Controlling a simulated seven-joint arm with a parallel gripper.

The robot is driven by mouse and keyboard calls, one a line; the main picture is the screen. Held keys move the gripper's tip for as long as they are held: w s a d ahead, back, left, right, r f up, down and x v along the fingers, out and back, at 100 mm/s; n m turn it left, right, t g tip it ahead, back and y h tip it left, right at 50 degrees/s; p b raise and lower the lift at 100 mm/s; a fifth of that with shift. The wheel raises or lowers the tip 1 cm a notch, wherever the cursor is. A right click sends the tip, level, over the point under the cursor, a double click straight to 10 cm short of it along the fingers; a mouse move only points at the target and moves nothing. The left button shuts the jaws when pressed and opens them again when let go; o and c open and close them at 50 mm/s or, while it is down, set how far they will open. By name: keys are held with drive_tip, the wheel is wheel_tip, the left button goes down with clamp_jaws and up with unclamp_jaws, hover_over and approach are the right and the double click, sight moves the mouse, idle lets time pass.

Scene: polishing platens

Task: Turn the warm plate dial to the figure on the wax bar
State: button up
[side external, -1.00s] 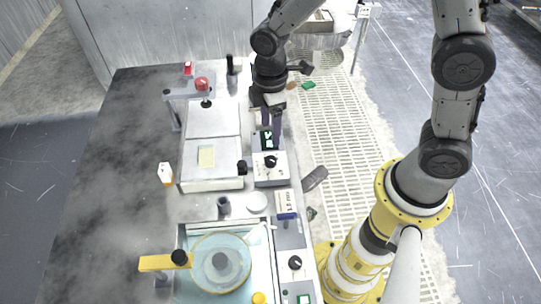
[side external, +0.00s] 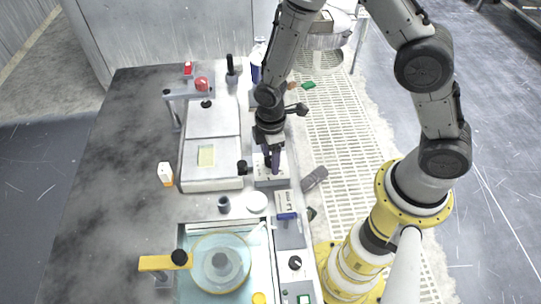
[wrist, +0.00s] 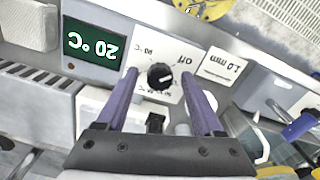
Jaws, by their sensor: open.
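The warm plate dial is a round black knob with a white mark (wrist: 160,76) on a white panel, seen in the wrist view. "off" and other partly readable marks are printed around it upside down. My gripper (wrist: 161,62) is open, with a purple finger on either side of the dial; I cannot tell whether they touch it. In the side view my gripper (side external: 268,166) is over the control box (side external: 268,183) and hides the dial. A pale yellow piece, perhaps the wax bar, (side external: 206,156) lies on the white plate (side external: 212,184); no figure is readable on it.
The green display (wrist: 93,44) beside the dial reads 20 °C, upside down. A "1.0 mm" label (wrist: 222,66) is on the other side. A white-and-orange block (side external: 166,174) stands left of the plate. A polishing platen (side external: 221,262) with a yellow arm is at the front.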

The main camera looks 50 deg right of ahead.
clamp_jaws()
drive_tip(key=shift+m, duration=0.4)
drive_tip(key=m, duration=0.4)
drive_tip(key=shift+m, duration=0.4)
drive_tip(key=m, duration=0.6)
drive_tip(key=shift+r, duration=0.1)
idle(0.4)
unclamp_jaws()
